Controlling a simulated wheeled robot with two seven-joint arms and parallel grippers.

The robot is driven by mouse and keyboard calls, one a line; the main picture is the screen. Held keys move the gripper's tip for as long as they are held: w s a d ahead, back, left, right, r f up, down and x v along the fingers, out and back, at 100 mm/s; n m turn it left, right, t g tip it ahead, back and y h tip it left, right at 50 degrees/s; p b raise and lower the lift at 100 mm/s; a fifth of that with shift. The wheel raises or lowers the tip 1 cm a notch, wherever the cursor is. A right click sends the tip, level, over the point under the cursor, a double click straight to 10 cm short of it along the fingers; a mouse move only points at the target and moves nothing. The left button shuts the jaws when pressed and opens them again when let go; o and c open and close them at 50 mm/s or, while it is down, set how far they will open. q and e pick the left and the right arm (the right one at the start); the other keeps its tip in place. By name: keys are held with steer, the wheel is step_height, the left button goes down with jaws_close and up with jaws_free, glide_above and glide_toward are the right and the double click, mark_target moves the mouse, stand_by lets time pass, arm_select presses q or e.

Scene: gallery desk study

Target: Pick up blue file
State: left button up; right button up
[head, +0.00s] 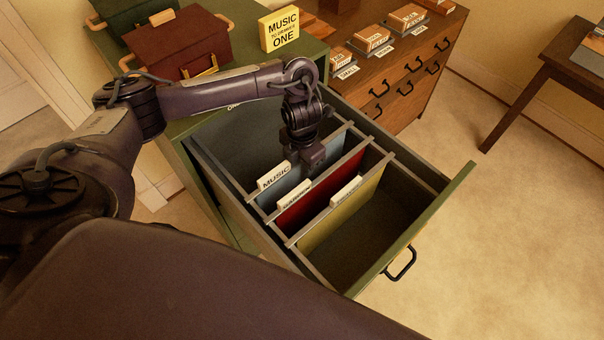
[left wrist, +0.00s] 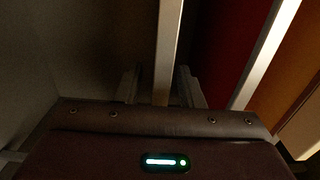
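The blue file (head: 285,187) hangs in an open green cabinet drawer, with a white tab reading MUSIC (head: 273,177). A red file (head: 310,202) and a yellow file (head: 345,213) hang in front of it. My left gripper (head: 310,168) points down over the blue file's top rail. In the left wrist view its two fingers (left wrist: 162,88) stand apart, one on each side of a light metal rail (left wrist: 168,45). The red file (left wrist: 222,45) shows to the right of that rail. The fingertips are dark and partly hidden. My right gripper is not in view.
The green drawer front (head: 425,225) has a black handle (head: 400,263). On the cabinet top stand a dark red box (head: 180,48) and a yellow MUSIC block (head: 284,29). A wooden card cabinet (head: 410,75) is behind.

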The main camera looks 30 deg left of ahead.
arm_select(q)
jaws_close()
stand_by(0.6)
